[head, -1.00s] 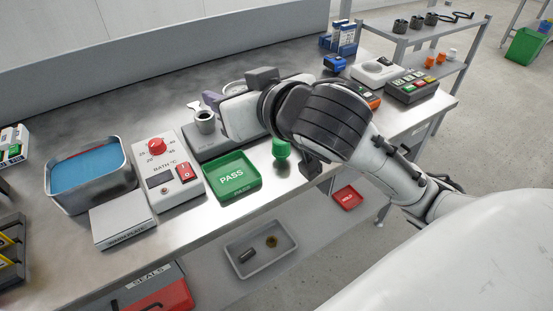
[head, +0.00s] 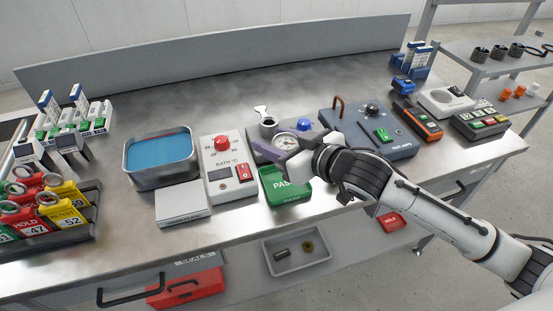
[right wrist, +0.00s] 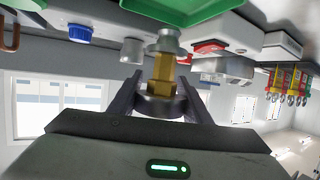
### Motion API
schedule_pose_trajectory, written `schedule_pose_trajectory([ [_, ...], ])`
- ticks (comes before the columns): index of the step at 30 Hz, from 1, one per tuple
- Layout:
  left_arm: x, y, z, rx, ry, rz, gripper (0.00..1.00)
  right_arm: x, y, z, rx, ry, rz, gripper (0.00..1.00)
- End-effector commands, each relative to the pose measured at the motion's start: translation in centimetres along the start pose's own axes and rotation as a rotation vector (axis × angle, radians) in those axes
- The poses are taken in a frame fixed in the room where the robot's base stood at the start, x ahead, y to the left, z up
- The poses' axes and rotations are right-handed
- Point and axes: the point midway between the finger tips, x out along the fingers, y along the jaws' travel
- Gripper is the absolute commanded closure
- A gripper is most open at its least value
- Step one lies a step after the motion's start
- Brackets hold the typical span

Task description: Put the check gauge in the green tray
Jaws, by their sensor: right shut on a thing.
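The check gauge (head: 287,141) has a round white dial and is held between the purple-grey fingers of my right gripper (head: 292,144). In the right wrist view its brass hex stem (right wrist: 164,72) and dark round body sit between the two fingers (right wrist: 160,100). The green tray (head: 295,201), marked PASS, lies near the bench's front edge, just below the gripper in the head view; the gripper and wrist hide part of it. The green tray (right wrist: 170,12) also shows at the top of the right wrist view, apart from the gauge. My left gripper is not in view.
A bath control box (head: 222,178) stands left of the tray, with a blue-filled bath (head: 160,178) beyond. A blue-grey test box (head: 390,150) is behind my right wrist. A grey bin (head: 297,266) and a red HOLD tray (head: 391,222) lie lower down.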

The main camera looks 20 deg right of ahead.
Motion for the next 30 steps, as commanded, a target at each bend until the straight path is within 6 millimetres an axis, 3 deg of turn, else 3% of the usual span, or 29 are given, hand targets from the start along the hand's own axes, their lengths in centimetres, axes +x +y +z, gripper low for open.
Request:
schedule_pose_trajectory([
  [12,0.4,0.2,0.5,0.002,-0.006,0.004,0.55,1.5,-0.1,4.0,0.0,0.003,-0.001,0.88],
  [23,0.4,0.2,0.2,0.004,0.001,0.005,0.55,1.6,-0.1,4.3,0.0,0.005,-0.001,0.88],
  [24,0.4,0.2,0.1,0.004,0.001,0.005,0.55,1.6,-0.1,4.4,-0.001,0.002,0.0,0.51],
  [27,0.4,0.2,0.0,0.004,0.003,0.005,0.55,1.6,-0.1,4.3,-0.001,0.002,0.0,0.37],
  [30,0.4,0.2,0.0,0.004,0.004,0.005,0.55,1.6,-0.1,4.3,-0.001,0.002,0.0,0.37],
])
